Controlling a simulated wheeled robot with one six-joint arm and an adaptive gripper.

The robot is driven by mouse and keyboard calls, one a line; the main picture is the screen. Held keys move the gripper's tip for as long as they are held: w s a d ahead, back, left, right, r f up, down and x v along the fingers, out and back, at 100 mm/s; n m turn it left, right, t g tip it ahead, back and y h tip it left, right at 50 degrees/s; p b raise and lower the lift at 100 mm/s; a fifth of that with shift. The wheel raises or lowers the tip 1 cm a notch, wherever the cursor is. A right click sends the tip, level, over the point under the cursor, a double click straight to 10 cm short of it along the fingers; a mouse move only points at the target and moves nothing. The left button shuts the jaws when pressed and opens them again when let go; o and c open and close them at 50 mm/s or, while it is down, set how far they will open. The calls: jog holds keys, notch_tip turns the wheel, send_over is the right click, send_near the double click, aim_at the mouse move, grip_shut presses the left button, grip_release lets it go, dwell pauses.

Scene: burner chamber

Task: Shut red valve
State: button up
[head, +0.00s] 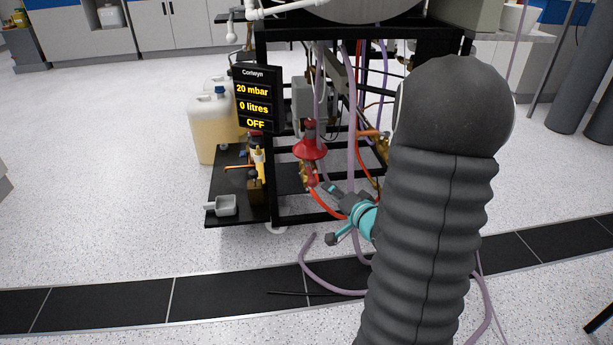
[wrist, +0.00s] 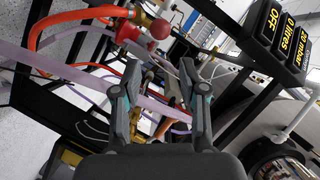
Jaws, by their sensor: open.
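The red valve (head: 310,149) is on the near side of the black frame, right of the display. In the head view it is a red cone with a darker red knob on top. In the wrist view a red ball-ended part (wrist: 160,28) and a red body (wrist: 130,31) show above my fingers, by an orange-red hose. My gripper (head: 328,213) has teal and dark grey fingers, spread apart and empty. It is below and slightly right of the valve, apart from it. In the wrist view my open fingers (wrist: 160,68) point towards the pipework. My dark arm hides the frame's right side.
The display (head: 256,99) reads 20 mbar, 0 litres, OFF. Purple hoses (head: 350,130) hang through the black frame (head: 263,180), and one trails on the floor. A yellowish canister (head: 209,130) stands behind at left. The floor in front is otherwise mostly clear.

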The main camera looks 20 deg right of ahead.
aim_at(310, 173)
jog(key=b+x, duration=0.1)
jog(key=x, duration=1.2)
jog(key=shift+w+a, duration=0.1)
jog(key=shift+w, duration=0.25)
jog(key=shift+f, duration=0.1)
grip_shut()
